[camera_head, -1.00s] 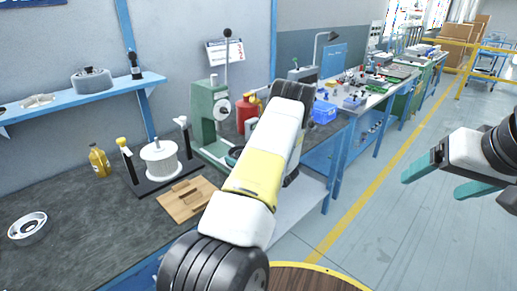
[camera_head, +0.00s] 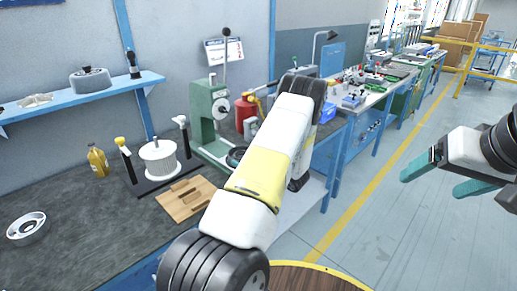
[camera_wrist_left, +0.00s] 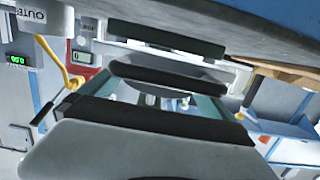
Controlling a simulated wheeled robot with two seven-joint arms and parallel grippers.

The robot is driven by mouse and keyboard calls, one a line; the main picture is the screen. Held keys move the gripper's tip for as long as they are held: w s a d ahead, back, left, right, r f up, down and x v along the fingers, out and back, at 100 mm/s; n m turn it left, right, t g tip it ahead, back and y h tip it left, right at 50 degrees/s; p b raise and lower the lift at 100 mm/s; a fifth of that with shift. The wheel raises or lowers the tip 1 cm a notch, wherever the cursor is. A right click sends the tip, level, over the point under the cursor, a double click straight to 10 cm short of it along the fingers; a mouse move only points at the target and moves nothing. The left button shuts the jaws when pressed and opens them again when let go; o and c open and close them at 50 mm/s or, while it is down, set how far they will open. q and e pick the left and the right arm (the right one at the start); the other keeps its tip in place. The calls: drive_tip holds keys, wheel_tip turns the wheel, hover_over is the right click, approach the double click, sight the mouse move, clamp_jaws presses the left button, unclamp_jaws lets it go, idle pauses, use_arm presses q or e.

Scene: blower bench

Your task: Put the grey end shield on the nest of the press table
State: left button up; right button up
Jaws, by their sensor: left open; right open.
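The grey end shield looks like the pale metal ring-shaped part (camera_head: 27,228) lying on the dark bench at far left; no gripper is near it. The green press (camera_head: 208,115) stands at the back of the bench. A dark round part (camera_head: 236,156) shows at its foot, partly behind my left arm, so I cannot make out the nest clearly. My left gripper (camera_wrist_left: 160,78) is open in the left wrist view; a grey rounded surface shows between its fingers, its identity unclear. In the head view its fingers are hidden. My right gripper (camera_head: 438,180) is open and empty over the floor at right.
A wooden board (camera_head: 186,199), a white coil on a stand (camera_head: 159,160) and a yellow bottle (camera_head: 97,160) stand on the bench between ring and press. A red can (camera_head: 246,112) is beside the press. A blue shelf (camera_head: 120,88) hangs above. Bare bench surrounds the ring.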

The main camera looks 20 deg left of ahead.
use_arm(q)
drive_tip(key=v, duration=0.6)
drive_tip(key=shift+d+r, duration=0.15)
drive_tip(key=shift+d, duration=0.1)
drive_tip(key=w+d+r+m+t+h, duration=0.25)
drive_tip(key=d+r+h, duration=0.35)
drive_tip(key=r, duration=0.3)
drive_tip(key=w+d+r+m+t+h, duration=0.1)
drive_tip(key=w+d+r+t+h, duration=0.15)
drive_tip(key=d+r+h, duration=0.45)
drive_tip(key=s+d+r+m+h, duration=0.45)
drive_tip(key=s+r, duration=0.35)
drive_tip(key=r, duration=0.3)
drive_tip(key=s+r+m+g, duration=0.1)
drive_tip(key=s+m+g, duration=0.4)
drive_tip(key=s, duration=2.3)
drive_tip(key=shift+a+r+m, duration=0.25)
drive_tip(key=shift+r+m, duration=0.15)
drive_tip(key=shift+m, duration=0.1)
drive_tip(key=shift+s, duration=0.1)
drive_tip(key=shift+c, duration=0.4)
